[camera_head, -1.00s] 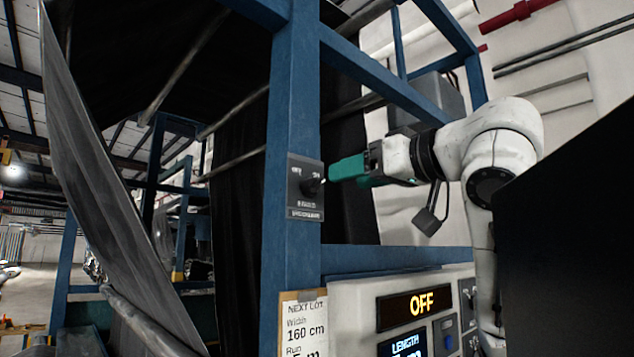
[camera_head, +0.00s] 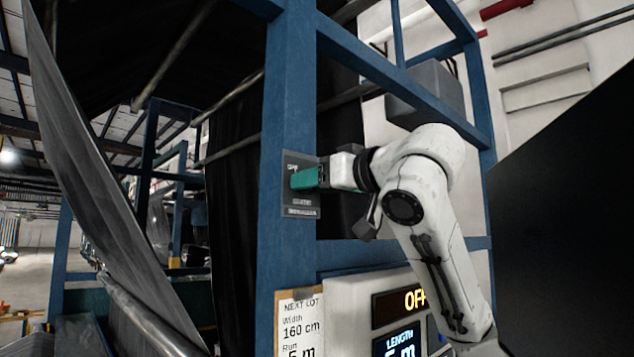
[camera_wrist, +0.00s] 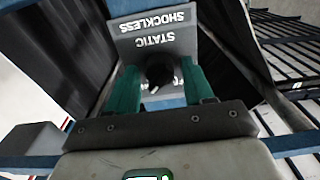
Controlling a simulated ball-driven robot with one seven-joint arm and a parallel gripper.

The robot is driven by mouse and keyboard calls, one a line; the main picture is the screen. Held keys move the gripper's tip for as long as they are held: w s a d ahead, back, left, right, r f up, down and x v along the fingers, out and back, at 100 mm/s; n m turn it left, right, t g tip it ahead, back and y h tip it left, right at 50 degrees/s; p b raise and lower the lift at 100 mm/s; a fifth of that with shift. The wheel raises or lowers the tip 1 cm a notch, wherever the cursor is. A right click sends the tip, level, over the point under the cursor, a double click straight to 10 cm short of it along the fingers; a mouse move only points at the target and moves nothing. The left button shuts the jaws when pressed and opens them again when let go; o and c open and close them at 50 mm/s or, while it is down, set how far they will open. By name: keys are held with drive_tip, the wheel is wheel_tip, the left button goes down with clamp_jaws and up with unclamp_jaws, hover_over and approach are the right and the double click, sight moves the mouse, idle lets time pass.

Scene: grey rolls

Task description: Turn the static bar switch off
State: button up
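The static bar switch is a dark grey plate (camera_head: 300,208) on a blue post in the head view, with a black knob hidden behind my fingers. In the wrist view, the plate (camera_wrist: 155,38) appears upside down with the words STATIC and SHOCKLESS. The round black knob (camera_wrist: 160,75) lies between my two green fingers, and which way it points is unclear. My gripper (camera_head: 304,179) is right at the plate. In the wrist view, my gripper (camera_wrist: 160,84) is open around the knob, with a small gap showing at its sides.
The blue post (camera_head: 290,90) and crossbeams frame the switch. Below right is a pale control panel (camera_head: 345,310) with an OFF display (camera_head: 405,300), partly covered by my arm. A NEXT LOT card (camera_head: 300,325) hangs beside it. A grey sheet (camera_head: 90,170) slants at the left.

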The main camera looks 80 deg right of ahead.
drive_tip(key=c, duration=0.8)
drive_tip(key=shift+c, duration=0.2)
drive_tip(key=shift+n, duration=0.3)
drive_tip(key=shift+n+b, duration=2.35)
drive_tip(key=shift+n, duration=6.25)
